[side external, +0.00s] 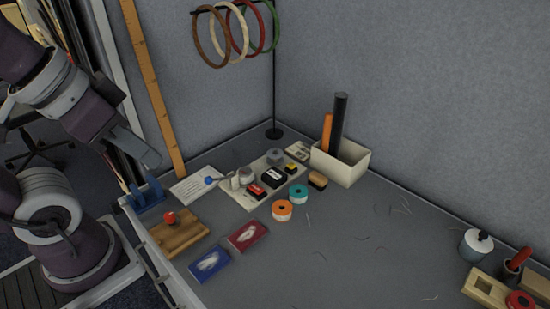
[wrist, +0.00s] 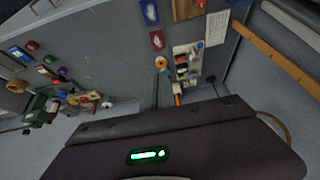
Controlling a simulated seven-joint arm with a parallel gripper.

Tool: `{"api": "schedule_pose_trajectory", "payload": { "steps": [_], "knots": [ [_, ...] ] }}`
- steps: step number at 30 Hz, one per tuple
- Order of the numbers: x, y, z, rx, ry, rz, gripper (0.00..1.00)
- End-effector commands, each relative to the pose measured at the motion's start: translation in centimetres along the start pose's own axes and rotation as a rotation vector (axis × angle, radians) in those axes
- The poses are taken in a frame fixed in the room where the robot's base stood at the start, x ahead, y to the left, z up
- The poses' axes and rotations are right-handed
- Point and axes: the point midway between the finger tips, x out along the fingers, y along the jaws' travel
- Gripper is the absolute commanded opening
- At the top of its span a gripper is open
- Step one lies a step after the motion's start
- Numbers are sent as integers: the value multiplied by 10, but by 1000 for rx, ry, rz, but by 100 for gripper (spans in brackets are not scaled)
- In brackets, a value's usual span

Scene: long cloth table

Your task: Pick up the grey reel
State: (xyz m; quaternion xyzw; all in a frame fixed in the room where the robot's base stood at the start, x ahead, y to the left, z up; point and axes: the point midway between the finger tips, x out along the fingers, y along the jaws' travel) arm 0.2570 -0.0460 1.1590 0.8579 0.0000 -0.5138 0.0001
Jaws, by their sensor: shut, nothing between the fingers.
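The grey reel (side external: 275,156) sits at the far end of a pale tray (side external: 232,193) on the table, beside a small yellow-and-black item. A paler whitish-grey round item (side external: 245,175) stands nearer on the same tray. My gripper (side external: 152,160) is shut and empty, raised in the air at the left, well apart from the grey reel. In the wrist view the tray (wrist: 194,47) shows small and far off, and I cannot clearly pick out the grey reel there.
An orange reel (side external: 282,210) and a teal reel (side external: 298,193) stand right of the tray. A cream box (side external: 342,166) with upright tubes stands behind. Coloured hoops (side external: 232,38) hang from a dark stand. A wooden board (side external: 178,235) lies at left. The table's middle right is mostly clear.

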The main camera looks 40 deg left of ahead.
Motion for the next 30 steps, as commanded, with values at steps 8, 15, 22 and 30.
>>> {"api": "schedule_pose_trajectory", "payload": {
  "steps": [8, 15, 22, 30],
  "knots": [
    [0, 0, 0, 0, 0, 0, 0],
    [0, 0, 0, 0, 0, 0, 41],
    [0, 0, 0, 0, 0, 0, 58],
    [18, 1, -36, -27, 31, 9, 58]
  ]
}}
